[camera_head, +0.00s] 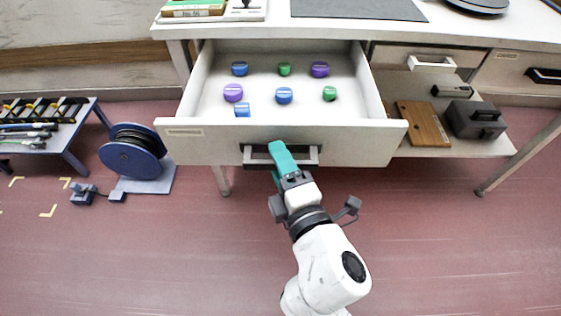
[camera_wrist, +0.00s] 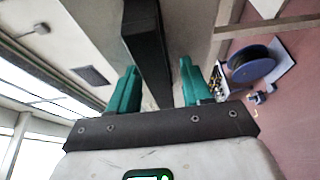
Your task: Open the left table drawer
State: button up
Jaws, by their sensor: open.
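The left table drawer (camera_head: 190,145) is pulled well out from under the table. It holds several small round items in purple, blue and green, and one blue square one. Its dark bar handle (camera_head: 253,159) is on the front panel. My gripper (camera_head: 281,158) is at the handle, with teal fingers. In the wrist view my gripper (camera_wrist: 158,88) has its two fingers apart, with the dark handle bar (camera_wrist: 148,45) between them and a gap showing beside the fingers. The head view hides part of the handle behind the fingers.
To the right are a drawer with a white handle (camera_head: 431,63) and one with a black handle (camera_head: 543,76). A shelf below bears a wooden board (camera_head: 423,124) and a dark box (camera_head: 475,119). A blue cable reel (camera_head: 134,152) stands at left. The floor in front is clear.

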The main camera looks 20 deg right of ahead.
jog(key=s+b, duration=0.2)
jog(key=s, duration=0.8)
jog(key=shift+s, duration=0.4)
jog(key=s+d+f+m+g+h, duration=0.2)
jog(key=d+f+m+g+h, duration=0.3)
jog(key=d+f+m+g, duration=0.7)
jog(key=s+d+f+m+g+y, duration=0.3)
jog(key=s+f+m+g+y, duration=0.3)
jog(key=s+f, duration=0.55)
notch_tip(320, 180, up, 23)
jog(key=w+t+h+p, duration=0.1)
jog(key=p, duration=2.3)
jog(key=shift+w+a+r, duration=0.15)
jog(key=shift+w+r, duration=0.05)
jog(key=shift+w, duration=0.1)
